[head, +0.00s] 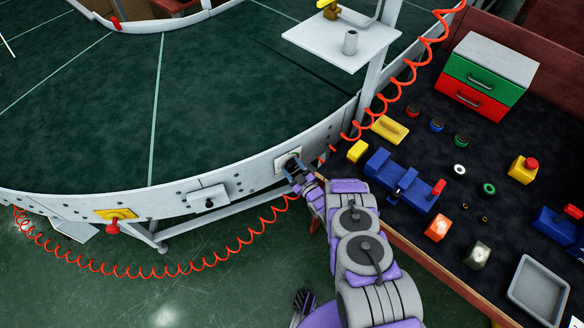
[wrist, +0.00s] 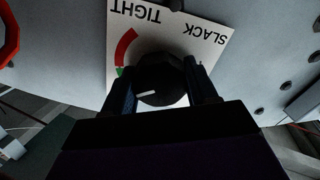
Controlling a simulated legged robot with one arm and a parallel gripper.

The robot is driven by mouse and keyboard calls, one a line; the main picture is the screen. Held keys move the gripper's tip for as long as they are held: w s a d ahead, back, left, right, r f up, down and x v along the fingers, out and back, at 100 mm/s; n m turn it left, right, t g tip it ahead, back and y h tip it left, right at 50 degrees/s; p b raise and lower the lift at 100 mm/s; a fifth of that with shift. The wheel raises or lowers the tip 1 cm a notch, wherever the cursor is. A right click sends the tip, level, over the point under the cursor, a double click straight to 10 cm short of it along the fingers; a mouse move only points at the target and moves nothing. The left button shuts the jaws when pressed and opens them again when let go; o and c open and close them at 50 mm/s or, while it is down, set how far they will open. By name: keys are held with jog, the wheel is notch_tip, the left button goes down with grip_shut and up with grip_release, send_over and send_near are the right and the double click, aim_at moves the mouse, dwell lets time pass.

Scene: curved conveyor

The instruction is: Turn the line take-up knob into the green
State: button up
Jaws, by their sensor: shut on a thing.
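The take-up knob (wrist: 160,80) is a dark round knob on a white plate (wrist: 205,48) marked TIGHT and SLACK, upside down in the wrist view. The plate (head: 281,166) also shows in the head view, on the conveyor's grey side wall. A red arc (wrist: 126,45) curves beside the knob, with a small bit of green (wrist: 120,71) at its lower end. The knob's white pointer line (wrist: 147,93) points left. My left finger hides the scale there, so I cannot tell whether it meets the green. My gripper (head: 296,168) is shut on the knob, a finger either side.
The curved conveyor (head: 110,110) fills the left. A red coiled hose (head: 240,243) hangs below its wall. A dark workbench (head: 420,130) with blocks, a green-and-red drawer box (head: 480,83) and a grey tray (head: 540,290) stands right of my arm. A red-handled yellow fitting (head: 115,215) is left.

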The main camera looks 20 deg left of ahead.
jog(key=shift+s+d+f+n, duration=0.15)
jog(key=shift+d+f+n, duration=0.1)
jog(key=shift+f+n, duration=0.15)
dwell(2.4)
jog(key=o, duration=0.9)
jog(key=shift+c, duration=0.2)
jog(key=shift+o, duration=0.8)
jog(key=shift+a+r, duration=0.1)
jog(key=shift+r, duration=0.15)
jog(key=v, duration=1.7)
jog(key=shift+p, duration=0.3)
